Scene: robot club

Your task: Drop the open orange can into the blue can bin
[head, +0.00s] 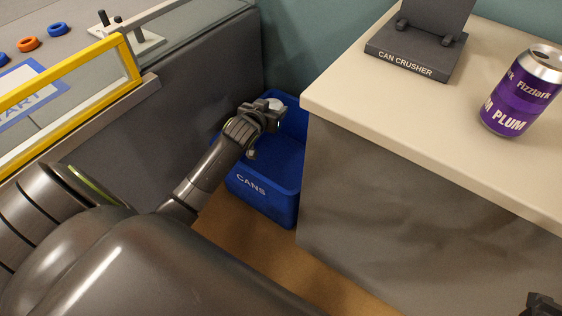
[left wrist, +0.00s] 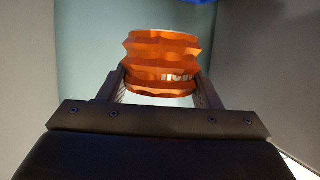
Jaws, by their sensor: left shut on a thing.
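The blue can bin (head: 262,207), marked CANS, stands on the floor between two pieces of furniture in the head view. My left gripper (head: 268,111) is over the back part of the bin. In the left wrist view an orange can (left wrist: 160,60) with crumpled, ridged sides sits between the fingers of my left gripper (left wrist: 160,92), which is shut on it. In the head view only a pale round end of the can (head: 275,103) shows past the gripper. My right gripper (head: 541,304) shows only in part at the bottom right corner; its fingers are not clear.
A beige counter (head: 400,120) stands right of the bin, with a dark can crusher (head: 412,54) and a purple can (head: 522,92) on it. A grey table with a yellow-framed panel (head: 70,98) stands at the left. Brown floor (head: 280,262) shows in front of the bin.

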